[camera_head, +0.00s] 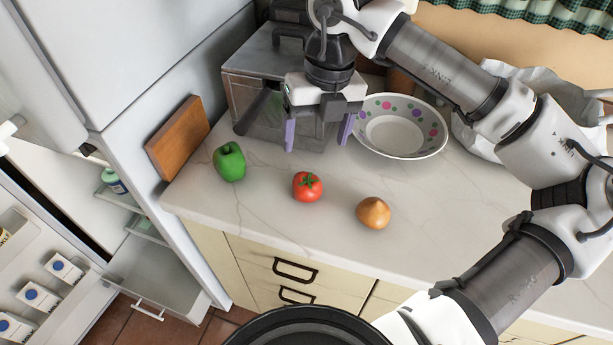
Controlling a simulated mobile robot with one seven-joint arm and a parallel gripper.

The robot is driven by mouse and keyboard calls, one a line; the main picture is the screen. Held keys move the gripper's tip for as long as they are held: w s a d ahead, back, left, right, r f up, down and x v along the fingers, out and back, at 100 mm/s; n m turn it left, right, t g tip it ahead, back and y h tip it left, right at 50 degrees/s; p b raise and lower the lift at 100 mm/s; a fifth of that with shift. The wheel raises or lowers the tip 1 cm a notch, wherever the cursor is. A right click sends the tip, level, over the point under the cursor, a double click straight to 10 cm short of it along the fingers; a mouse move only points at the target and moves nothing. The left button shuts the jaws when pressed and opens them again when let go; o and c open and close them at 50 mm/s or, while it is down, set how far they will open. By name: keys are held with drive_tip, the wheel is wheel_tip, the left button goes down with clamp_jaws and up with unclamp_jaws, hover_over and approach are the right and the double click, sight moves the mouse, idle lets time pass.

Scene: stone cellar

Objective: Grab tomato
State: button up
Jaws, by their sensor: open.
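The tomato (307,187) is small and red with a green stem top. It sits on the light marble counter (270,215), between a green pepper and an onion. My gripper (317,135) is above the counter, behind the tomato in the picture, pointing down. Its two purple-tipped fingers are apart, with nothing between them. The tomato is in full view and apart from the gripper.
A green pepper (229,161) is left of the tomato and a brown onion (373,213) right. A spotted bowl (400,127) and a grey metal box-like appliance (262,75) stand behind. A wooden board (178,138) leans at the left, beside the open fridge (165,265).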

sight(309, 180)
drive_tip(key=f, duration=0.4)
drive_tip(key=a+f+p, duration=0.1)
drive_tip(key=f, duration=0.1)
drive_tip(key=shift+s+f, duration=0.25)
drive_tip(key=shift+s, duration=0.05)
drive_tip(key=shift+a+f+p, duration=0.15)
drive_tip(key=shift+f+p, duration=1.2)
drive_tip(key=shift+f, duration=1.3)
drive_tip(key=c, duration=1.1)
